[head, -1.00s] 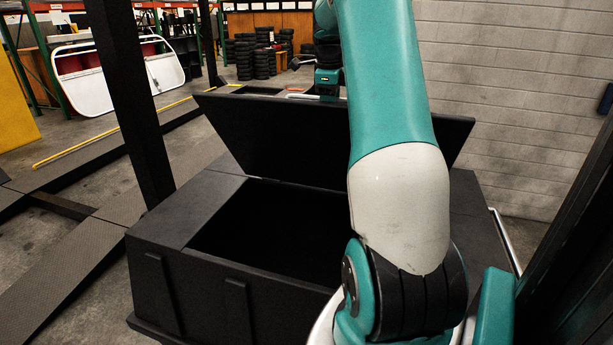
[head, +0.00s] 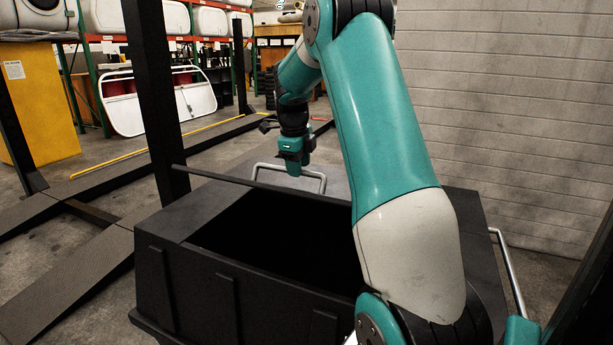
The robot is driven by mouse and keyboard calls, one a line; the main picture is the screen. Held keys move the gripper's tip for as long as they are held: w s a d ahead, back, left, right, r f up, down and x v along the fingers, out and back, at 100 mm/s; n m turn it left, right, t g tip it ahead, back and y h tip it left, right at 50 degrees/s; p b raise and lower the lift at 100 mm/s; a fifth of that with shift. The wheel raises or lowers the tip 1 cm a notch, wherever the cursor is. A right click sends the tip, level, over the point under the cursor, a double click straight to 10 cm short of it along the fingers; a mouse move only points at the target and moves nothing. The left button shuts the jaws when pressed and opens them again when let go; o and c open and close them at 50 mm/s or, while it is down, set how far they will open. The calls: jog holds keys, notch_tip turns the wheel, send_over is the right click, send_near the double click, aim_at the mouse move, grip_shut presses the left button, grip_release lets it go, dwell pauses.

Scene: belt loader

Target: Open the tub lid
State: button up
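The black tub (head: 195,300) stands in front of me, and its dark opening shows. Its lid (head: 225,178) shows almost edge-on, as a thin dark bar across the far side of the opening. The right part of the lid is hidden behind my arm. My gripper (head: 292,168) points down beyond the lid bar, at a silver bar handle (head: 262,166). I cannot tell whether it touches the handle, and its fingers are too small to read.
A dark post (head: 160,100) rises beside the tub's left side. A metal rail (head: 510,270) runs along the tub's right side, near a block wall (head: 520,120). Dark ramps (head: 50,260) lie on the floor at left, beside a yellow cabinet (head: 35,110).

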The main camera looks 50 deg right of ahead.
jog(key=shift+s+a+f, duration=0.15)
jog(key=shift+a+f, duration=0.1)
jog(key=shift+f, duration=0.15)
jog(key=d+r+p, duration=0.3)
jog(key=r+p, duration=0.1)
jog(key=r, duration=0.5)
jog(key=w+d+r+p, duration=0.1)
jog(key=r+p, duration=0.3)
jog(key=r, duration=0.6)
jog(key=shift+w+d, duration=0.2)
jog(key=shift+d, duration=0.7)
dwell(1.0)
